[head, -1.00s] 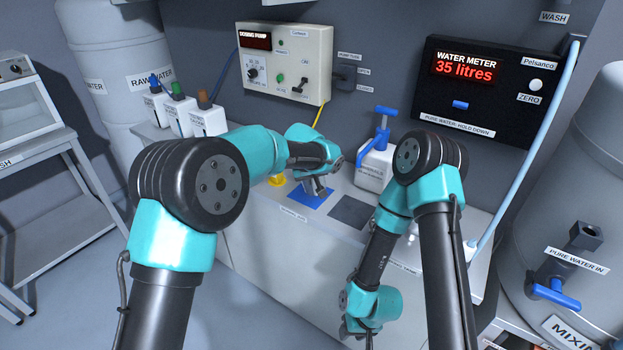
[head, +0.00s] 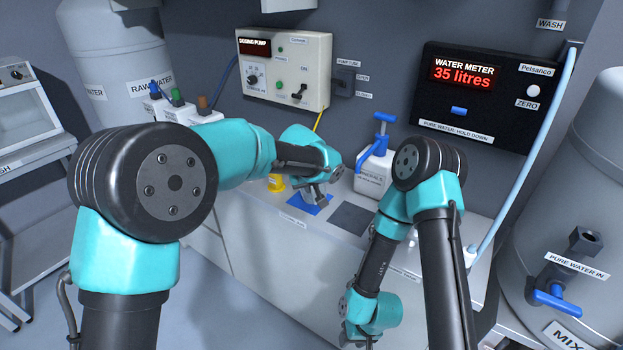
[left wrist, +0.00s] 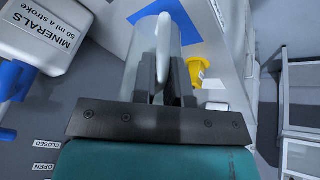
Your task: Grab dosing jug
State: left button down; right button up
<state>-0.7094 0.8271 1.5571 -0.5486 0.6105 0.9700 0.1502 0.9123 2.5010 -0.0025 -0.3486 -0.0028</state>
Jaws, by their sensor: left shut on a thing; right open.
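The dosing jug appears in the left wrist view as a clear vessel with a pale handle (left wrist: 163,48), over the edge of a blue square (left wrist: 184,22). My left gripper (left wrist: 165,82) is shut on the handle, one dark finger on each side. In the head view my left gripper (head: 318,194) is low over the blue square (head: 309,205) on the counter, and the jug is mostly hidden there. Whether its base touches the counter I cannot tell. My right gripper (head: 358,336) hangs low in front of the counter, away from the jug, and is open.
A white minerals jug with a blue pump (head: 373,172) stands behind a dark square (head: 351,216), right of my left gripper. A yellow object (head: 276,183) is close on its left. Bottles (head: 176,108) stand farther left. The dosing pump box (head: 284,68) hangs above.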

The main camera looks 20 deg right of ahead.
pick_arm(q)
jog(key=s+a, duration=0.2)
jog(key=s, duration=0.8)
jog(key=shift+a+r, duration=0.4)
jog(key=shift+r, duration=0.05)
